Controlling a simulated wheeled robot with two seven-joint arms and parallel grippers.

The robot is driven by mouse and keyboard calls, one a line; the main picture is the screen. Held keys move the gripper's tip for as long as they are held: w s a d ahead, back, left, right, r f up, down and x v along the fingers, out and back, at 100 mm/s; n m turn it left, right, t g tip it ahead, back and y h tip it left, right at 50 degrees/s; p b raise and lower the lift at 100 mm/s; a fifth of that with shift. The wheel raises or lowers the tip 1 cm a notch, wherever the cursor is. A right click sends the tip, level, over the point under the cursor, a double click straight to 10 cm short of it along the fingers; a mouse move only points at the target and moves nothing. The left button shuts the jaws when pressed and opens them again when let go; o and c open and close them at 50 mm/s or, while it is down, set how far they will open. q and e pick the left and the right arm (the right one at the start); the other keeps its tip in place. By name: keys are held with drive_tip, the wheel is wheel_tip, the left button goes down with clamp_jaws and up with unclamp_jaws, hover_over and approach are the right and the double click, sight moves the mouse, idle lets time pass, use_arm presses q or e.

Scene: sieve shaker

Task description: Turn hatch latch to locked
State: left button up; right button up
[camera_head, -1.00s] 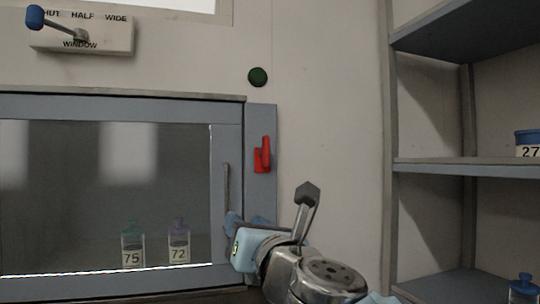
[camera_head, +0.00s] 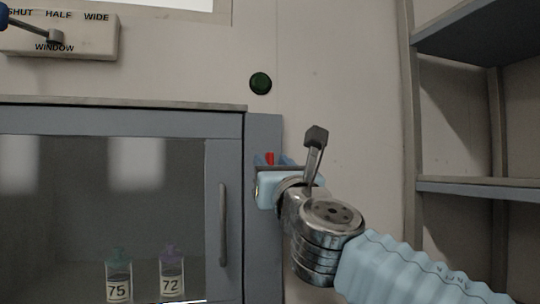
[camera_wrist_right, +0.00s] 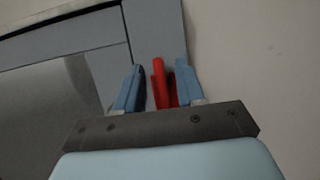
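The red hatch latch (camera_head: 270,158) is on the grey-blue frame strip right of the hatch door (camera_head: 222,155). My right gripper (camera_head: 273,163) is at the latch and hides most of it in the head view. In the right wrist view the red latch (camera_wrist_right: 160,85) stands upright between the two blue fingers of my right gripper (camera_wrist_right: 160,88). The fingers are apart, with a gap at the left finger. The right finger is close to the latch, and I cannot tell if it touches. The hatch door looks closed against its frame. My left gripper is not in view.
A vertical door handle (camera_head: 222,225) is left of my right gripper. Bottles marked 75 (camera_head: 118,278) and 72 (camera_head: 171,275) stand behind the glass. A green round button (camera_head: 260,83) and a window lever panel (camera_head: 85,37) are above. Grey shelves (camera_head: 478,188) stand at the right.

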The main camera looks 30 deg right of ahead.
drive_tip(key=shift+x, duration=1.05)
clamp_jaws()
